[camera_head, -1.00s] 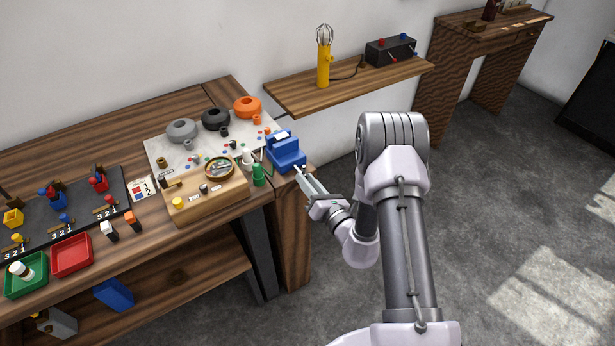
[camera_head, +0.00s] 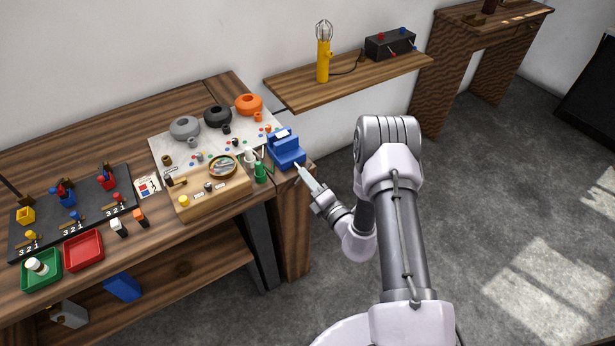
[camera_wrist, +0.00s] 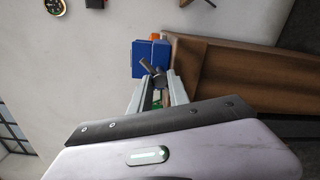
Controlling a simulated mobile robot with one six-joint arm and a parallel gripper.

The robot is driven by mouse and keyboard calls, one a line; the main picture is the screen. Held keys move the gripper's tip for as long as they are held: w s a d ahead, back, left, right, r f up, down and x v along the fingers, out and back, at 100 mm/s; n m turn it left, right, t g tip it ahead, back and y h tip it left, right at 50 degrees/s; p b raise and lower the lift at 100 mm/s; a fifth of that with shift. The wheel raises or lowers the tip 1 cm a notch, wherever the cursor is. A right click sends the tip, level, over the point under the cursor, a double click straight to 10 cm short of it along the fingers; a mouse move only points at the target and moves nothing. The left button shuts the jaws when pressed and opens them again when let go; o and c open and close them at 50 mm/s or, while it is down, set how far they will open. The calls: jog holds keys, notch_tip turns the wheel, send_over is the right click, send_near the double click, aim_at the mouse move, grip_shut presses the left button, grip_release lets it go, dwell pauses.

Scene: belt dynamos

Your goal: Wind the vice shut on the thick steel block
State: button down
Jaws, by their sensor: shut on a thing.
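The blue vice (camera_head: 286,155) stands at the right end of the workbench, and its blue body (camera_wrist: 142,60) shows in the wrist view. A pale piece (camera_head: 282,134) shows at its top; I cannot tell for sure that it is the thick steel block. My gripper (camera_head: 299,170) is at the vice's front right side. In the wrist view, its fingers (camera_wrist: 160,82) are around a dark grey handle (camera_wrist: 152,69) in front of the vice, and they are shut on it. The gap between the vice jaws is too small to make out.
A green bottle (camera_head: 260,173) and a wooden board (camera_head: 210,200) with a round dish stand left of the vice. A wall shelf (camera_head: 350,80) with a yellow lamp (camera_head: 323,60) is behind. Open floor (camera_head: 480,220) lies to the right.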

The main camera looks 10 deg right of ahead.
jog(key=shift+w, duration=0.1)
dwell(0.5)
jog(key=c, duration=0.5)
grip_release()
jog(key=p+v, duration=0.2)
jog(key=v, duration=1.5)
jog(key=shift+s+d, duration=0.1)
jog(key=shift+s, duration=0.1)
jog(key=shift+r, duration=0.1)
